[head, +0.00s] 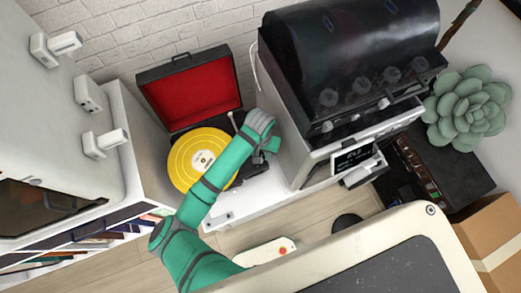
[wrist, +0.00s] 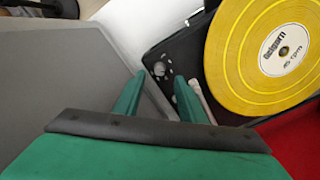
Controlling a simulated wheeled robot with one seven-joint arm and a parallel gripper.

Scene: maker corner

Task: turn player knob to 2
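The record player (head: 190,85) stands open on a white cabinet, with a red-lined lid and a yellow record (head: 205,160) on it. The record also shows in the wrist view (wrist: 262,50). A small silver round piece, apparently the player knob (wrist: 159,69), sits on the black deck corner beside the record. My gripper (wrist: 158,82) is open, its two green fingers apart and pointing at that corner, with the knob just beyond the gap between the tips. In the head view my gripper (head: 270,146) is over the player's right side and hides the knob. I cannot read the knob's setting.
A black-and-grey machine (head: 345,80) with a small display stands close to the right of the player. A white cabinet unit with handles (head: 75,110) is at the left. A green succulent (head: 468,108) and a cardboard box (head: 495,240) are farther right.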

